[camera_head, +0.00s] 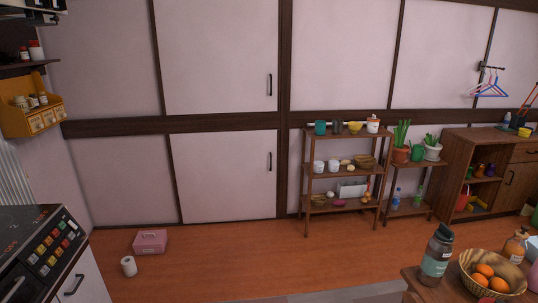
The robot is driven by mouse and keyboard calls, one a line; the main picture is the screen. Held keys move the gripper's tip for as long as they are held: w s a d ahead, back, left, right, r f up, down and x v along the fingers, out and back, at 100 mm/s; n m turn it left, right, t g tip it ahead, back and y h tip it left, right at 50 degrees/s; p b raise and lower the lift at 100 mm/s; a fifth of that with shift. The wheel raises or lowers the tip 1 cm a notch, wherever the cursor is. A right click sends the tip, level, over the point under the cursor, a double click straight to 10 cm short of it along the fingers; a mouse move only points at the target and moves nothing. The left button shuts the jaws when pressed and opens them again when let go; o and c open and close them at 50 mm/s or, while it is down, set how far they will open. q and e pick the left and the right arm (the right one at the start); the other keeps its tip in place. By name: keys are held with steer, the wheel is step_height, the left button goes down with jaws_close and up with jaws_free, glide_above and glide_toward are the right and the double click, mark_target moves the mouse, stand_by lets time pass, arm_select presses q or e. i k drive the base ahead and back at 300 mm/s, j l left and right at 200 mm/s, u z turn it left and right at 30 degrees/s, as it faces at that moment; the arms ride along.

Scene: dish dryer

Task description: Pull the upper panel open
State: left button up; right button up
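An upper white panel (216,55) with a dark frame is set in the far wall, with a vertical black handle (269,85) near its right edge. It looks closed. A lower white panel (224,172) below it has a similar handle (269,161) and also looks closed. At the lower left stands an appliance (54,249) with a slanted face of coloured buttons and a dark handle (74,284) on its front, cut off by the picture's edge. I cannot tell from the view whether the task's panel is on the wall or on this appliance. Neither of my grippers shows.
A pink box (150,242) and a white roll (129,266) lie on the wooden floor (220,255). A wooden shelf rack (307,180) and a cabinet (451,175) stand along the wall. A table (420,292) with a bottle (436,254) and a fruit basket (493,262) fills the lower right.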

mark_target(211, 56)
steer(key=i+z, duration=0.25)
steer(key=i, duration=1.95)
